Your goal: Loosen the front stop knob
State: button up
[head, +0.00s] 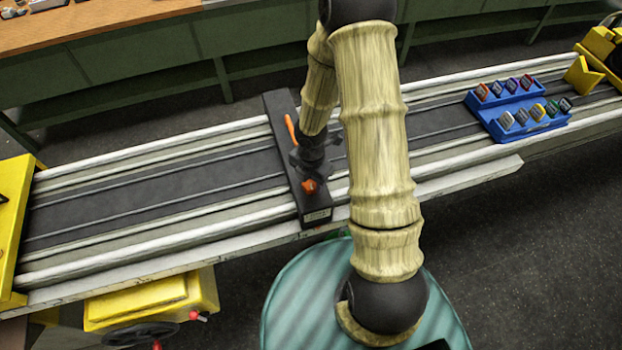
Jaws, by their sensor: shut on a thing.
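The front stop (280,125) is a dark bar lying across the rails near the middle of the head view. It has a long orange handle (291,130) toward its far end. An orange-red knob (310,186) shows at the near part of the bar, partly covered by my gripper. My dark gripper (310,174) reaches down over the bar and is shut on this knob. The fingertips are small and partly hidden, so the exact grip is hard to see.
The bar sits on long pale rails (150,150) with a dark bed between them. A blue tray (482,112) with several coloured pieces stands on the rails to the right. Yellow blocks (12,225) stand at the left end. A green bench (130,70) runs behind.

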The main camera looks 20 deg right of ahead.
aim_at(311, 183)
jog(key=shift+w, duration=0.1)
jog(key=o, duration=1)
jog(key=shift+r, duration=0.1)
notch_tip(311, 183, up, 17)
jog(key=p, duration=0.3)
jog(key=shift+p, duration=0.3)
jog(key=shift+r, duration=0.1)
